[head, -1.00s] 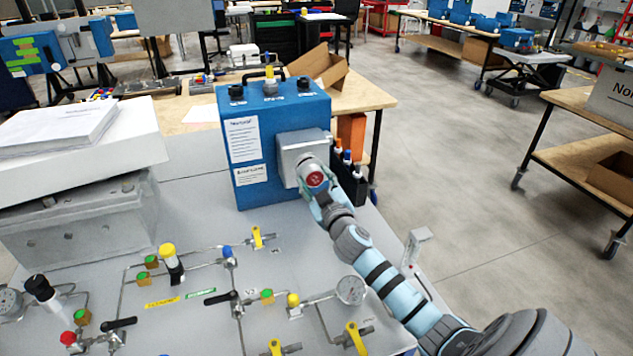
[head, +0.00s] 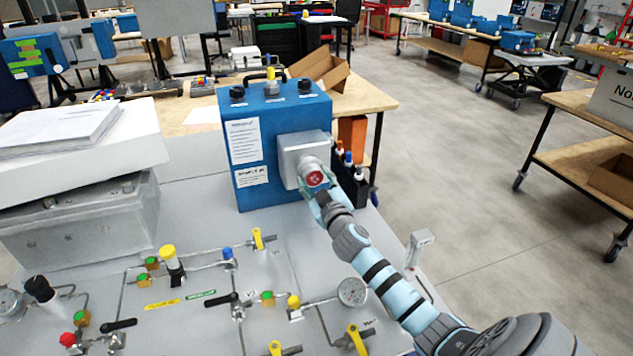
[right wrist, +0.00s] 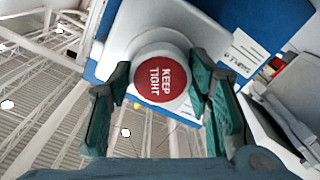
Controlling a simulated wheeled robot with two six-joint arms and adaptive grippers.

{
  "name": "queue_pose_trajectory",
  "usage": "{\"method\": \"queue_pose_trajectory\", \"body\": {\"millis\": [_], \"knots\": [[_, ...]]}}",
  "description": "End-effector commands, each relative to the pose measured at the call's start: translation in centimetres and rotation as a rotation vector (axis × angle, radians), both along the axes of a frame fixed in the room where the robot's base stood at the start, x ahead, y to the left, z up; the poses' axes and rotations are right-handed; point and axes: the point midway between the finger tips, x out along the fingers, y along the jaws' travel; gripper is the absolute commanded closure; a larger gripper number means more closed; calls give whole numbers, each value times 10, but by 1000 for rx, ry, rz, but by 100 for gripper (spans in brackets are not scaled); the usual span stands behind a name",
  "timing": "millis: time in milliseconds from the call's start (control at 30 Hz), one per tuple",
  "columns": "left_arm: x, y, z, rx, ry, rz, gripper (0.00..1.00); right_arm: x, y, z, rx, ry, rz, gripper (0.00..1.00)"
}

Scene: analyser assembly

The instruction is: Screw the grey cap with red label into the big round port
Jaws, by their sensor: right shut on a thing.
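The grey cap (head: 313,166) with its round red label sits at the front of the pale square housing (head: 291,150) on the blue analyser (head: 250,190). In the right wrist view the cap's red label (right wrist: 160,76) reads KEEP TIGHT and faces the camera. My right gripper (head: 318,188) is shut on the cap, with one finger on each side of it. The big round port is hidden behind the cap, so I cannot tell how deep the cap sits. My left gripper is not in view.
A panel (head: 200,320) with pipes, valves and gauges lies in front of the analyser. A black holder (head: 353,185) with several coloured-topped items stands close right of it. A grey box (head: 85,225) stands at left. Floor is open at right.

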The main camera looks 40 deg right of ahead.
Motion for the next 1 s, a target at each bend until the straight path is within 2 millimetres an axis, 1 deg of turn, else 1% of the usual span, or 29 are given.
{"method": "queue_pose_trajectory", "body": {"millis": [200,233,400,433,567,667,1000], "knots": [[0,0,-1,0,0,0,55,3,0,1,0,-2,1,86],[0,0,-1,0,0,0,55,3,-1,1,0,-2,1,56],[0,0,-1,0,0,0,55,3,-1,1,-1,-2,1,83],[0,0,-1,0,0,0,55,3,-1,1,-1,-2,1,85],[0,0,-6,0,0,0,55,3,-1,-1,45,-17,0,86],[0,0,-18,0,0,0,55,3,-1,-3,161,-60,1,86],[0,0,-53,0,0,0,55,3,0,-4,645,-228,1,86]]}}
